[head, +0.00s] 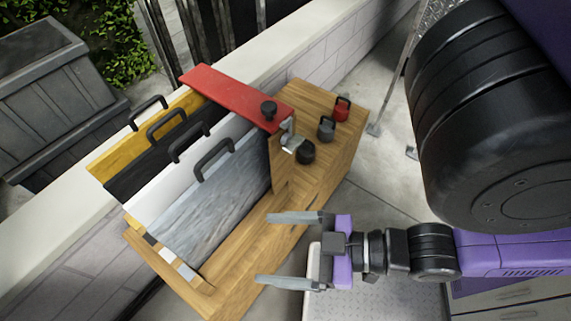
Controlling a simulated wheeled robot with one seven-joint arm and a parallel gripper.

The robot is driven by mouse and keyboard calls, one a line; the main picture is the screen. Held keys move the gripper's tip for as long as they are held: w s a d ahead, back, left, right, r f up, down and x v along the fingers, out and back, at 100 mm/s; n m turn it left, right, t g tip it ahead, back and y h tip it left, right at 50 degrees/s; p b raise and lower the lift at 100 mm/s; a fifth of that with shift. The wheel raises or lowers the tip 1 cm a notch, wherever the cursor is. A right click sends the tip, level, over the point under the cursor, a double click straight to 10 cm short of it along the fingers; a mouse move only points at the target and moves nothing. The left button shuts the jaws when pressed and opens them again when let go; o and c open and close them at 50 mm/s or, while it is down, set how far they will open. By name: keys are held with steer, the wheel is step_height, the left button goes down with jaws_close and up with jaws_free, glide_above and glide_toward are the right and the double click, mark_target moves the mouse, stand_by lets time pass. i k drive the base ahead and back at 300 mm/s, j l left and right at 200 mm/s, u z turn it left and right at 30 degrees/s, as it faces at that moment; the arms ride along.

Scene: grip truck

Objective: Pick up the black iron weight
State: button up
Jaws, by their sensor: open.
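The black iron weight (306,153) stands on the wooden top of a long box, the nearest in a row of small weights. Its upper part is partly behind a metal fitting. My gripper (263,249) is open and empty, with its two grey fingers pointing left. In the picture it is below the black weight and apart from it, over the near side of the wooden box (232,282).
A grey weight (326,128) and a red weight (342,110) stand behind the black one. A red bar (225,92) with a black knob (268,110) spans upright panels with handles, left of the weights. A low wall (50,225) runs behind the box.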

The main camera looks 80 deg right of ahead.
mark_target(306, 152)
steer(key=l+u, duration=0.1)
steer(key=u, duration=0.7)
steer(key=l+u, duration=0.1)
steer(key=u, duration=0.3)
steer(key=k+u, duration=0.1)
steer(key=u, duration=0.3)
steer(key=k+l+u, duration=0.1)
steer(key=u, duration=0.15)
steer(key=k+u, duration=0.3)
steer(key=k+z, duration=0.45)
steer(key=z, duration=0.2)
steer(key=k+z, duration=0.2)
steer(key=z, duration=0.15)
steer(key=k+z, duration=0.2)
steer(key=z, duration=0.2)
